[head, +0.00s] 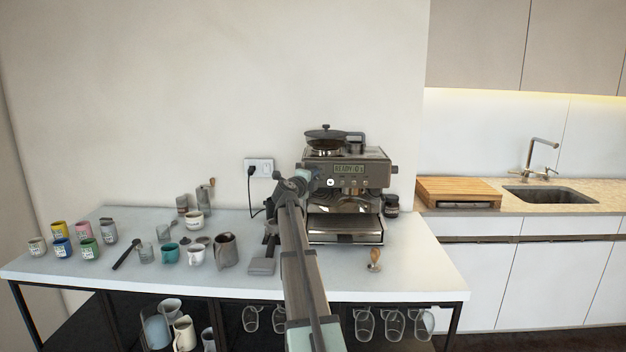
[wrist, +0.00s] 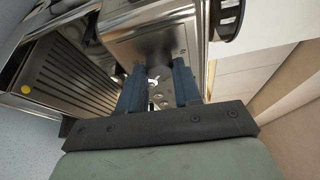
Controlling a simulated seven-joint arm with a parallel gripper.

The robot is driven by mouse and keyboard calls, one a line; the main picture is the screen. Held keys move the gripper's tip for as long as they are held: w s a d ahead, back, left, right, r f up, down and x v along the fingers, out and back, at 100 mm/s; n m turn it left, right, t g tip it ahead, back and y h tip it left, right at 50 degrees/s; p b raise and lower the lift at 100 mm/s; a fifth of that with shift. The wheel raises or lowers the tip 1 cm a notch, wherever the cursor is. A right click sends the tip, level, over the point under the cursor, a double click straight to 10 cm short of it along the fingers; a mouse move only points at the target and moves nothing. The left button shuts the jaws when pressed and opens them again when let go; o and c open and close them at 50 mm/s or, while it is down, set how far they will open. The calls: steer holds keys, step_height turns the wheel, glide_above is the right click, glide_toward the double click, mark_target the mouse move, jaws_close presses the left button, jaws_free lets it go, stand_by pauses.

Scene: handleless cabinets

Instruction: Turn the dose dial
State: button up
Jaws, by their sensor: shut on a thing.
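The espresso machine (head: 345,190) stands on the white table, its front panel facing me, with a lit display (head: 350,169) that seems to start with READY. My gripper (head: 312,176) is at the left part of this panel and hides what is behind it. In the wrist view, the two dark blue fingers of my gripper (wrist: 158,72) point at the metal front. They are shut on a small shiny part between them, which appears to be the dose dial (wrist: 154,82). It is mostly hidden by the fingers, so its marks and angle cannot be read.
The slatted drip tray (wrist: 70,75) lies beside the fingers in the wrist view. A large dark ribbed knob (wrist: 228,18) is at the upper right there. Several cups, a dark pitcher (head: 225,250) and a wooden-handled tool (head: 374,260) stand on the white table (head: 420,275).

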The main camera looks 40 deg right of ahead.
steer(key=o, duration=1)
steer(key=shift+o, duration=0.2)
steer(key=v, duration=1.3)
steer(key=shift+a, duration=0.35)
steer(key=shift+s, duration=0.15)
